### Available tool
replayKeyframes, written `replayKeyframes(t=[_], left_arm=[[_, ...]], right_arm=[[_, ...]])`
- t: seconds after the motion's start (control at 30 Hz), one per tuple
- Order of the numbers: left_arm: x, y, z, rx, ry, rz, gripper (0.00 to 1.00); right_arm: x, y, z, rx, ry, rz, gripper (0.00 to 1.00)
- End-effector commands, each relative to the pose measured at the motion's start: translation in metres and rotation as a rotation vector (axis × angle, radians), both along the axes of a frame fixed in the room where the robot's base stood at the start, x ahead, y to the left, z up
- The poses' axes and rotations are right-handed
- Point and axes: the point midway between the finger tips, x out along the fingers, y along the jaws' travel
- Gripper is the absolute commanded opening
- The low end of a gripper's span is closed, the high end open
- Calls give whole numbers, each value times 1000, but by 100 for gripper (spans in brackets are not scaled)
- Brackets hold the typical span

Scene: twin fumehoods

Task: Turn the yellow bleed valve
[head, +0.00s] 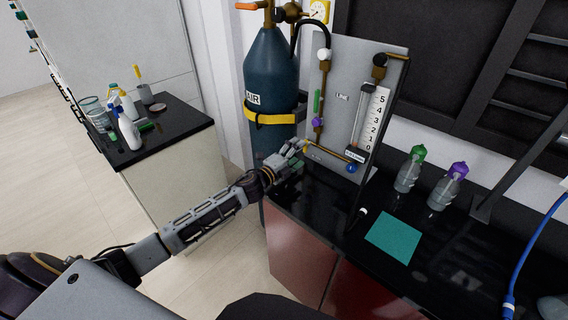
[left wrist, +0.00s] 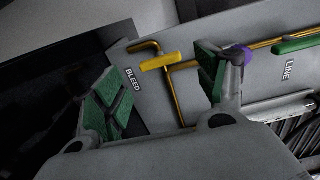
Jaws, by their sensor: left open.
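The yellow bleed valve handle (left wrist: 160,62) shows in the left wrist view on a brass pipe, beside a label reading BLEED (left wrist: 133,79) on the grey panel. In the head view the grey panel (head: 343,75) stands on the dark bench, and my left gripper (head: 298,147) is at its lower left edge. In the left wrist view my left gripper (left wrist: 160,90) is open, its green-padded fingers on either side of the yellow handle in the picture. Whether they touch it I cannot tell. My right gripper is not in view.
A blue AIR cylinder (head: 272,75) stands behind my left gripper. The panel also bears a purple knob (head: 318,122), a green handle (head: 317,101) and a blue knob (head: 351,168). Two bottles (head: 409,174) and a teal mat (head: 393,238) are on the bench to the right.

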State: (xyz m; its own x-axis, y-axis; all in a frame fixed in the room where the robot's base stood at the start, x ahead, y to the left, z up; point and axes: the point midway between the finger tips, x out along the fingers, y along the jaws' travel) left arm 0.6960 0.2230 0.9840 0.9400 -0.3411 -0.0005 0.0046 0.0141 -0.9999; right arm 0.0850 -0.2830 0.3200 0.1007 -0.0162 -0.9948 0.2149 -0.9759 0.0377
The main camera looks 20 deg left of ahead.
Motion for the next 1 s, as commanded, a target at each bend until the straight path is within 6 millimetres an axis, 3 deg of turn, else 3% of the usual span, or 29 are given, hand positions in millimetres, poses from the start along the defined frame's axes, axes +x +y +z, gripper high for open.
replayKeyframes(t=[0.7,1.0], left_arm=[[-50,17,-1,1,2,0,72],[-62,22,-1,1,1,-1,72]], right_arm=[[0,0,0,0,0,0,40],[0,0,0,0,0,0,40]])
